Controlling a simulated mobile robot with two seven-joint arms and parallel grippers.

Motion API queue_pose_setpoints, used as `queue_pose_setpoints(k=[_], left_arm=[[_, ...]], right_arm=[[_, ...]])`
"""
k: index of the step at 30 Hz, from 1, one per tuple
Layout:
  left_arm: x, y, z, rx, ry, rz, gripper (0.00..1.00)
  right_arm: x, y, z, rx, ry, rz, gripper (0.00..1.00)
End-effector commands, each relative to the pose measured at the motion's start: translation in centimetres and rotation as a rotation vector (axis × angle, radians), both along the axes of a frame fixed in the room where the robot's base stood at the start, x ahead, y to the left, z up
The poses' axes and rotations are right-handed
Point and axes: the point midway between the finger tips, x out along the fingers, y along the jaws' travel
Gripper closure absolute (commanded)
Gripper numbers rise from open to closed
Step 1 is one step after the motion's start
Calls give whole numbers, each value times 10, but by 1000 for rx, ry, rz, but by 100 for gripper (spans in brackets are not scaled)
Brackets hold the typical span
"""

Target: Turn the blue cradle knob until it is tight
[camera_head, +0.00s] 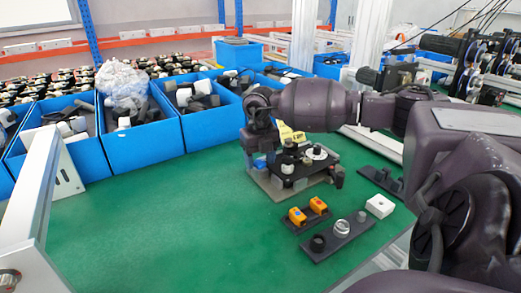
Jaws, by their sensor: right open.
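The fixture (298,172) is a black plate on a metal base, standing on the green table. It carries small knobs and round parts. My right gripper (257,163) points down at the left back edge of this fixture, under my dark wrist. Its jaws are open, and they are small here. A small bluish spot shows beside the fingertips, but I cannot tell whether it is the blue cradle knob. I cannot tell whether the fingers touch anything. My left gripper is not in view.
Blue bins (67,157) with dark and white parts line the back. In front of the fixture are a block with orange buttons (308,211), a dark strip with knobs (338,238) and a white box (380,206). The green table (160,230) is clear at front left.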

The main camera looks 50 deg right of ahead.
Motion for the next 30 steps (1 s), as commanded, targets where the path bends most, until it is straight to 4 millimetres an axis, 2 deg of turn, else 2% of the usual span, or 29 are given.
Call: queue_pose_setpoints(k=[10,24,30], left_arm=[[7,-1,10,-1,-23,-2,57],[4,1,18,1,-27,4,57],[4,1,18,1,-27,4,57]], right_arm=[[1,0,21,0,-5,1,43],[0,0,49,0,-4,2,43],[0,0,50,0,0,2,43]])
